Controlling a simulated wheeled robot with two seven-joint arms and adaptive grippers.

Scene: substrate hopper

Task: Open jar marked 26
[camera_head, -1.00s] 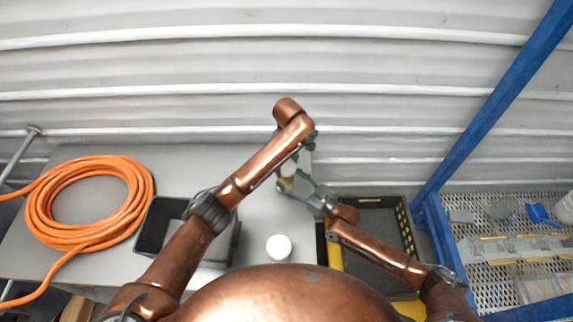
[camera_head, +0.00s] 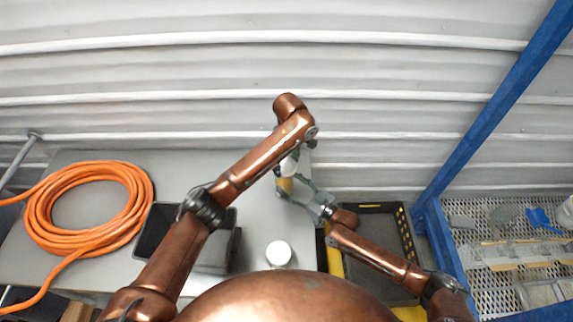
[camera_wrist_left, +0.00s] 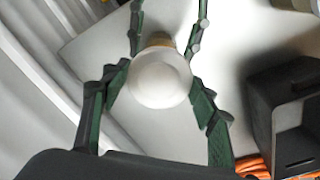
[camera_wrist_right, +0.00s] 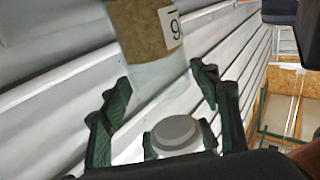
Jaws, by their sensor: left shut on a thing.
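A jar with tan contents (camera_head: 285,186) and a white lid is up between my two grippers above the table's back right. In the left wrist view the round white lid (camera_wrist_left: 160,77) sits between the fingers of my left gripper (camera_head: 291,166), which is shut on it. In the right wrist view the jar (camera_wrist_right: 142,30) shows a white label (camera_wrist_right: 171,25) with a digit like 9 or an upturned 6, partly cut off. The fingers of my right gripper (camera_head: 303,194) flank the jar's whitish end; I cannot tell whether they press on it.
A second white-topped container (camera_head: 278,253) stands on the grey table (camera_head: 255,225). A dark bin (camera_head: 155,232) and an orange hose coil (camera_head: 40,215) lie left. A black crate (camera_head: 405,250) is right of the table. A blue frame (camera_head: 478,125) rises beside a perforated rack (camera_head: 490,293).

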